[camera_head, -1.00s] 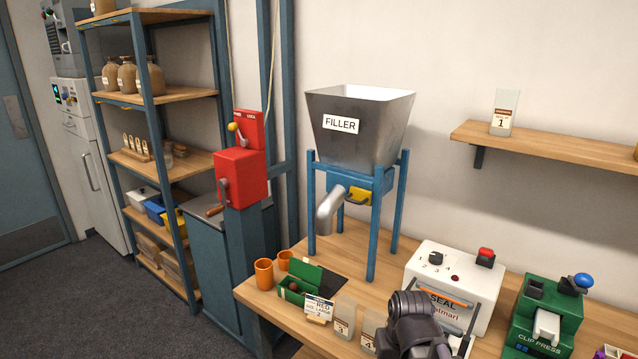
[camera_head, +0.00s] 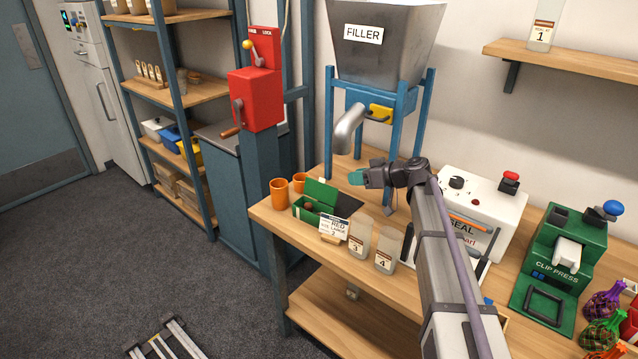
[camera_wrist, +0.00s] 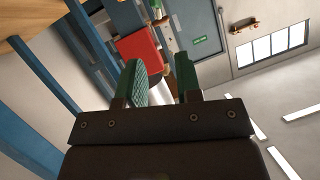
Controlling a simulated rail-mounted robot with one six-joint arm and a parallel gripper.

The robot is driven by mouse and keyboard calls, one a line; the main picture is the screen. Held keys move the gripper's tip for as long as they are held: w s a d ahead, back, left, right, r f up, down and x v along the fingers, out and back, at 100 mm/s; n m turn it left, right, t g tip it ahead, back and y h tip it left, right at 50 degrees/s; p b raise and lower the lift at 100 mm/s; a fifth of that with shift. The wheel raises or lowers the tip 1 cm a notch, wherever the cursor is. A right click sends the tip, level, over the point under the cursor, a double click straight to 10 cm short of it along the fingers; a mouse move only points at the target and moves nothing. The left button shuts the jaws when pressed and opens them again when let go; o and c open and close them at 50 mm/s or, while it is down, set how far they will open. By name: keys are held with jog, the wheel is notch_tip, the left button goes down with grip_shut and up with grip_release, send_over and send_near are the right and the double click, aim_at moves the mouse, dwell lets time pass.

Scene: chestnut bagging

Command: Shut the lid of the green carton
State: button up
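The green carton (camera_head: 302,213) stands on the workbench left of the filler's legs. Its lid (camera_head: 321,193) is open and stands up at the back. A brown chestnut-like thing shows inside the carton. A label card partly hides its front right side. My gripper (camera_head: 356,178) is in the air to the right of the lid and higher in the picture, apart from the carton. In the wrist view my gripper (camera_wrist: 161,80) shows two green finger pads apart with nothing held between them. The carton cannot be made out in the wrist view.
Two orange cups (camera_head: 279,192) stand left of the carton. A printed card (camera_head: 334,228) and two clear bags (camera_head: 360,240) stand at its front right. The filler spout (camera_head: 349,126) hangs above and behind. The sealer (camera_head: 485,208) is to the right.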

aim_at(321, 189)
jog(key=b+x, duration=0.4)
jog(key=x, duration=0.6)
jog(key=shift+w+a, duration=0.15)
jog(key=shift+a, duration=0.1)
jog(key=shift+f, duration=0.1)
jog(key=shift+c, duration=0.5)
grip_shut()
